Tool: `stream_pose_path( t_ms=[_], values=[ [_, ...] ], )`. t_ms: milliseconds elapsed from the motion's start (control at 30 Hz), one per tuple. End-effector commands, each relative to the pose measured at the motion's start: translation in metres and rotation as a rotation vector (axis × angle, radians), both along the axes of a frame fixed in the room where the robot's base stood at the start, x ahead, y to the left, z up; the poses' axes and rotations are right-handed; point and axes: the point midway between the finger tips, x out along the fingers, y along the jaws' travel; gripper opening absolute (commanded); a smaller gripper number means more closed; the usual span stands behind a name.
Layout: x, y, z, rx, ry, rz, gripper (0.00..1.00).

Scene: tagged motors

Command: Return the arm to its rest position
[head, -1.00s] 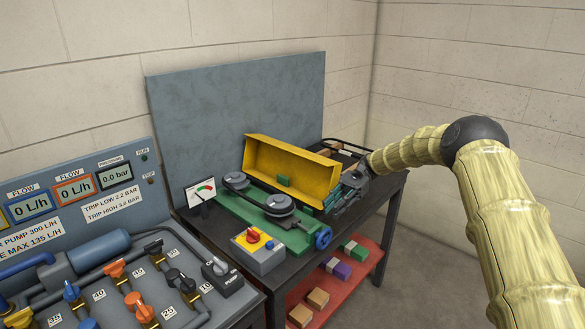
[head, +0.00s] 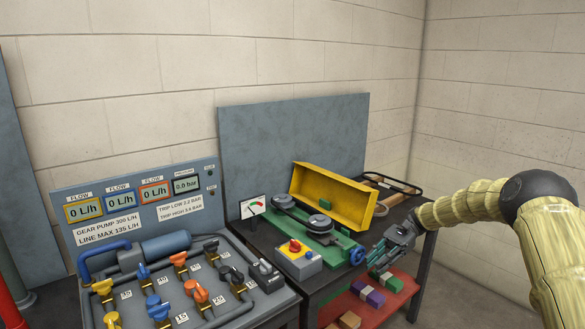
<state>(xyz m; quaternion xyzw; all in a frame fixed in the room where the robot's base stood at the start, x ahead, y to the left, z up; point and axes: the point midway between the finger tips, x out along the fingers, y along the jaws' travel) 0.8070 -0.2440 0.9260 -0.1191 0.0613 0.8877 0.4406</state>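My arm, covered in a pale yellow bamboo-like sleeve with a dark round joint, comes in from the right edge in the head view and reaches left. My gripper (head: 382,260), dark grey, is at its end, in front of the dark bench's (head: 428,243) right part and to the right of the green belt-drive base (head: 325,256). Its fingers point down and left. They are small and dark here, so I cannot tell whether they are open or shut. I see no object clearly held in them.
A yellow open guard (head: 335,197) stands behind the two belt pulleys. A grey box with a red knob (head: 299,258) sits at the bench front. A red lower shelf (head: 340,308) holds several small blocks. A valve panel (head: 225,300) stands left. Free floor shows at right.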

Motion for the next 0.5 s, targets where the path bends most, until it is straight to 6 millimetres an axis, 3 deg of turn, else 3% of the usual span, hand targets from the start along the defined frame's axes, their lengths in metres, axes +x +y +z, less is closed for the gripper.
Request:
stream_pose_path(
  t_ms=[333, 500],
  values=[
    [-0.024, 0.033, -0.075, -0.094, -0.047, -0.02, 0.22],
    [-0.051, 0.054, -0.136, -0.176, -0.099, -0.02, 0.22]
  ],
)
